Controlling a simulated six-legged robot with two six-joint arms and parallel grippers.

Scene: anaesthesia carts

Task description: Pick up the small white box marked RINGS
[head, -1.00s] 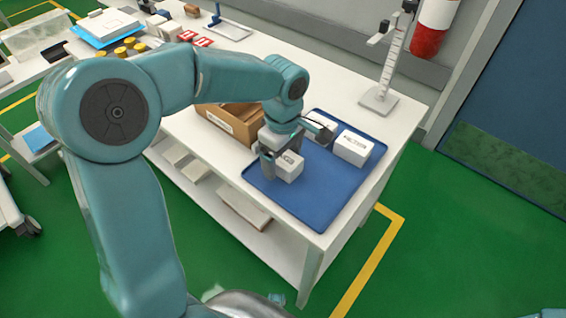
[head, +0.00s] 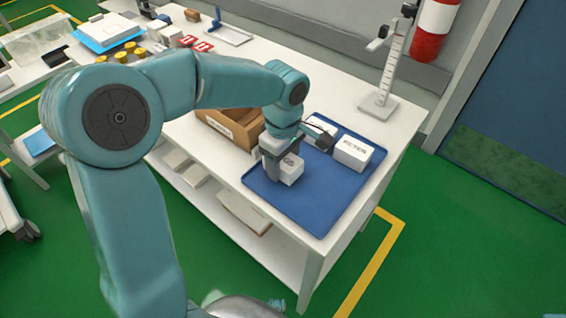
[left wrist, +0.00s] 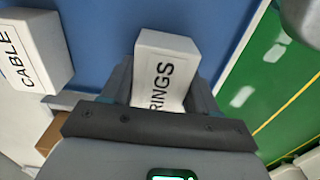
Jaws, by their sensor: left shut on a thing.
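The small white box marked RINGS (left wrist: 165,72) is between the fingers of my left gripper (left wrist: 160,100) in the left wrist view, its label facing the camera. In the head view the RINGS box (head: 291,170) is at the near left part of the blue tray (head: 318,205), partly hidden by my left gripper (head: 277,168). The left gripper is shut on it from above. I cannot tell whether the box still touches the tray. My right gripper does not show.
A white box marked FILTER (head: 352,153) stands on the tray's right side. A white box marked CABLE (left wrist: 30,50) is beside the gripper. An open cardboard box (head: 230,128) stands left of the tray. A measuring stand (head: 380,104) is at the back right.

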